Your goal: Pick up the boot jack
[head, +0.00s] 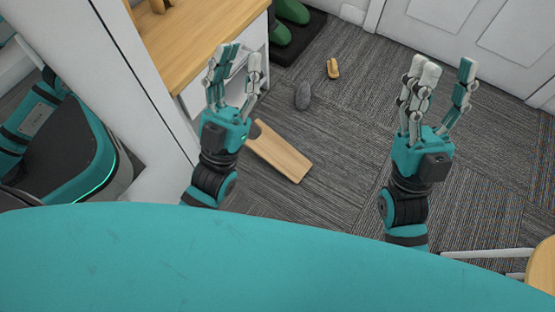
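A flat, light wooden board (283,155), which looks like the boot jack, lies on the grey carpet tiles in the middle of the head view. Its upper left end is partly hidden behind my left gripper, so I cannot see its full shape. My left gripper (237,66) is open and empty, its fingers pointing up the picture, in front of the wooden cabinet and just left of the board. My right gripper (440,78) is open and empty, well to the right of the board, over bare carpet.
A wood-topped white cabinet (195,38) stands at upper left. Green boots (291,12) stand on a dark mat (304,40) behind it. A grey oval object (303,95) and a small wooden item (333,68) lie beyond the board. A white door (470,28) closes the back.

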